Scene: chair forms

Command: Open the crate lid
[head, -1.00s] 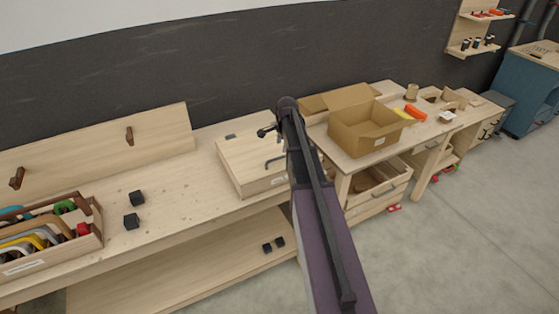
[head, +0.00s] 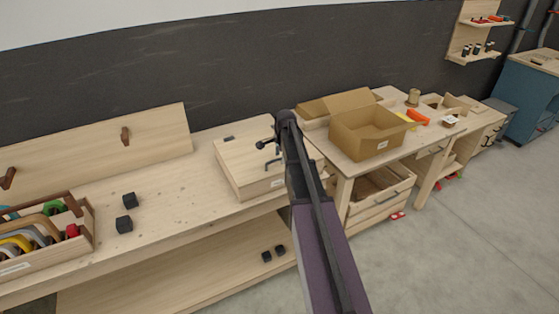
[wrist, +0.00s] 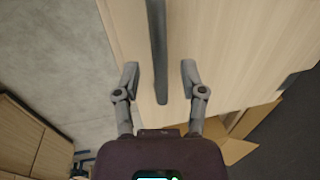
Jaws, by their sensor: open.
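The crate is a pale wooden box (head: 232,178) on the workbench, with its flat lid (head: 240,153) shut. A dark bar handle (head: 271,166) is near the lid's front edge, and my arm hides the crate's right part. In the wrist view the handle (wrist: 157,30) runs up the picture as a dark bar. My gripper (wrist: 160,72) is open, with one finger on each side of the handle's near end and a gap on both sides. In the head view my gripper (head: 265,144) is small and partly hidden, just above the lid by the handle.
An open cardboard box (head: 350,138) stands on the desk to the right of the crate. Two black cubes (head: 124,224) and a bin of coloured handles (head: 50,245) are to the left. Bare bench top (head: 165,180) lies between the cubes and the crate.

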